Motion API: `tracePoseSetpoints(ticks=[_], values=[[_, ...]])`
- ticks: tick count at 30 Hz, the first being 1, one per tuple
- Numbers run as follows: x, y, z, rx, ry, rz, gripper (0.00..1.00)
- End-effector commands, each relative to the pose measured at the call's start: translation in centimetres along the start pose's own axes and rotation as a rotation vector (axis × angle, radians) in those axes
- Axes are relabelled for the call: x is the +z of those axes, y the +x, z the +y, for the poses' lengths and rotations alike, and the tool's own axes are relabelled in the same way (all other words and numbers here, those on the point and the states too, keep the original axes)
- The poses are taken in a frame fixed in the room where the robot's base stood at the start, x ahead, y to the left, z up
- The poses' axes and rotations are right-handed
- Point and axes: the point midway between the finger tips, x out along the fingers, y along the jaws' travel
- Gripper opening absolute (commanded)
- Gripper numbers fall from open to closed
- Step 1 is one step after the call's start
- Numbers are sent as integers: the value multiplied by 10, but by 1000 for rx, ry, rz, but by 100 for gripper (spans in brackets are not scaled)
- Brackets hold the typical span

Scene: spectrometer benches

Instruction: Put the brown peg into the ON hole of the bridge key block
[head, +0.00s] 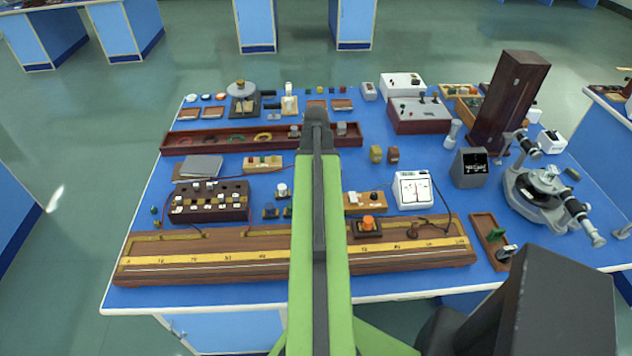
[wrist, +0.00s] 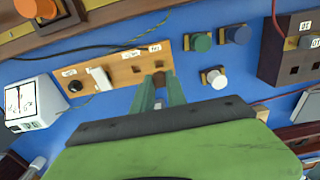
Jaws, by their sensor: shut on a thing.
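The bridge key block (wrist: 118,73) is a light wooden strip in the wrist view, with a black knob, a white lever, small labels and a dark square hole (wrist: 137,69). In the head view the block (head: 365,201) shows right of my arm, its left part hidden. My gripper (wrist: 158,84) is shut on the brown peg (wrist: 158,77), over the block's end beside that visible hole. Only a little of the peg shows between the green fingers. I cannot tell whether its tip is above a hole or inside one. The label text is too small to read. My arm hides the gripper in the head view.
Green, blue and white round knobs (wrist: 217,77) stand right of the block in the wrist view. A dark plug box (wrist: 288,55) lies beyond them. A white meter (head: 414,189) stands right of the block, and the long wooden ruler board (head: 200,258) lies in front.

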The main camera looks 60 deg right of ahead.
Motion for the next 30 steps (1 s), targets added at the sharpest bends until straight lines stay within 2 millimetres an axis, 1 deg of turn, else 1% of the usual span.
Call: tracePoseSetpoints(ticks=[1,24,30], values=[[0,4,0,0,0,0,0],[0,57,0,0,0,0,0],[0,64,0,0,0,0,0]])
